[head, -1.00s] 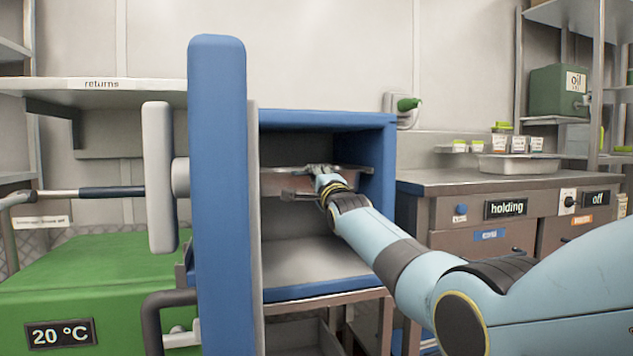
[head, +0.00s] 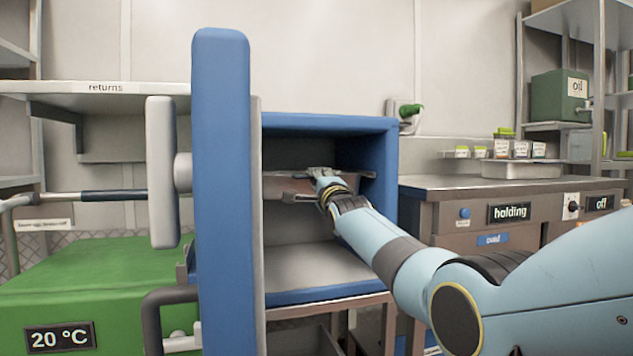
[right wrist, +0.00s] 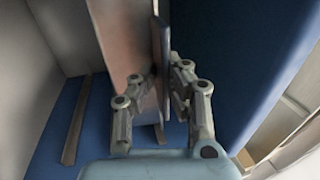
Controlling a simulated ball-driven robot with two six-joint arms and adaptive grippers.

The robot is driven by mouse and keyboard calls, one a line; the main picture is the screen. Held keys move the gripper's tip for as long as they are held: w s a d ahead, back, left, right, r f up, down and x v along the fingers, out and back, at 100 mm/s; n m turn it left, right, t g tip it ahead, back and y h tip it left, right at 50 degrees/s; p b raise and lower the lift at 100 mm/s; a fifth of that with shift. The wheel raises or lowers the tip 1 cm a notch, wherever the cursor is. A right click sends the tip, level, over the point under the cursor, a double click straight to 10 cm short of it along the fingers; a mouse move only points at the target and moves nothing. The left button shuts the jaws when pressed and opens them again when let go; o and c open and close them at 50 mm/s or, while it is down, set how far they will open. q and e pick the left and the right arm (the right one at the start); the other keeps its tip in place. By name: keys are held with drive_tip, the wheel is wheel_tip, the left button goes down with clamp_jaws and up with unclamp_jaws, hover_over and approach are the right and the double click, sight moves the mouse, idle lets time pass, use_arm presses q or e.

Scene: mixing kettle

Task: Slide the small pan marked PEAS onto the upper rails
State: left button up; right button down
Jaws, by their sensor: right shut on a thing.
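The small pan (head: 285,187) is a brownish metal tray inside the upper part of the open blue cabinet (head: 330,122). Its PEAS marking is not readable. My right gripper (head: 322,178) reaches into the cabinet and is shut on the pan's near right edge. In the right wrist view, the fingers (right wrist: 163,95) close around the flat rim of the pan (right wrist: 125,45). A thin rail (right wrist: 75,120) shows on the blue inner wall. Whether the pan rests fully on the upper rails cannot be told. My left gripper is not in view.
The blue cabinet door (head: 222,180) stands open at left, with a grey handle (head: 162,172). A green box (head: 80,275) reading 20 °C is at lower left. A counter (head: 500,184) marked holding stands right of the cabinet. The lower cabinet space is empty.

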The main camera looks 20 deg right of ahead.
drive_tip(key=shift+w+r+b, duration=0.1)
drive_tip(key=shift+w+b, duration=0.15)
drive_tip(key=shift+b, duration=0.1)
idle(0.6)
drive_tip(key=c, duration=1.4)
unclamp_jaws()
drive_tip(key=shift+o, duration=1.1)
drive_tip(key=shift+f, duration=0.55)
drive_tip(key=o, duration=0.3)
drive_tip(key=shift+r, duration=0.1)
drive_tip(key=shift+r, duration=0.1)
